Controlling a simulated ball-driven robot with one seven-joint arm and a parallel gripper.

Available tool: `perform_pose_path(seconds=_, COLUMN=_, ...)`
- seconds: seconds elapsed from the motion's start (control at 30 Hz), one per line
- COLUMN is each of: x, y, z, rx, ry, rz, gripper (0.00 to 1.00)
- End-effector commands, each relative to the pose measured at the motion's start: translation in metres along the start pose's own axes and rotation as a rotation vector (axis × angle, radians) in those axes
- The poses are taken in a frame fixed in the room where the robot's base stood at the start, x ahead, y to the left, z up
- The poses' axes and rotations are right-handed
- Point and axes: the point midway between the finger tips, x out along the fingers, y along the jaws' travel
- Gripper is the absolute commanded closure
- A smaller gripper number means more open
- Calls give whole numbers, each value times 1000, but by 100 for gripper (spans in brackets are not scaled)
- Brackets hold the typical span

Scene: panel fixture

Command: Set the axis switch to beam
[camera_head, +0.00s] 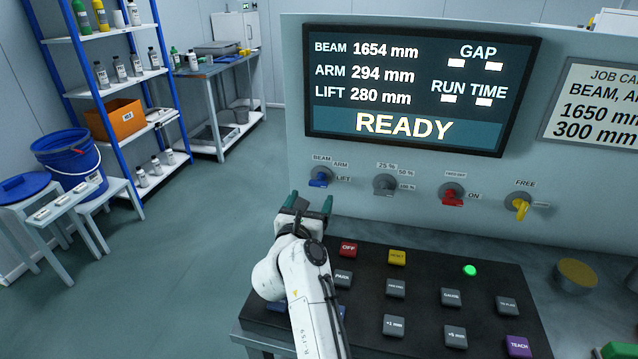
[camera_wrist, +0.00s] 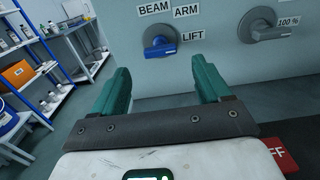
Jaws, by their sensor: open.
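The axis switch (camera_head: 320,178) is a blue-handled rotary knob on a grey disc on the upright panel, with BEAM, ARM and LIFT labels around it. In the wrist view, the axis switch (camera_wrist: 160,50) has its blue handle lying nearly level, with its right end toward LIFT. My gripper (camera_head: 310,203) is in front of and a little below the switch in the head view. In the wrist view, my gripper (camera_wrist: 163,74) has its green fingers spread apart with nothing between them. The switch shows beyond the gap, and the fingers appear clear of it.
Right of the switch are a grey percent knob (camera_head: 385,184), a red ON knob (camera_head: 452,194) and a yellow FREE knob (camera_head: 519,206). A black button desk (camera_head: 430,270) lies below. The screen (camera_head: 420,85) reads READY, beam 1654 mm. Open floor (camera_head: 200,240) is at left.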

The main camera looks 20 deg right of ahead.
Motion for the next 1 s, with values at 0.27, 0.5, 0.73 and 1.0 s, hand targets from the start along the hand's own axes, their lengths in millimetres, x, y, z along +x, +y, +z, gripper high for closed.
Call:
perform_pose_path(seconds=0.27, x=52, y=-1, z=0, rx=1, ry=0, rz=-3, gripper=23)
perform_pose_path(seconds=0.5, x=75, y=0, z=0, rx=-1, ry=0, rz=-1, gripper=23)
perform_pose_path(seconds=0.73, x=78, y=0, z=0, rx=-2, ry=-1, rz=1, gripper=23)
perform_pose_path(seconds=1.0, x=78, y=0, z=0, rx=-1, ry=-1, rz=1, gripper=38)
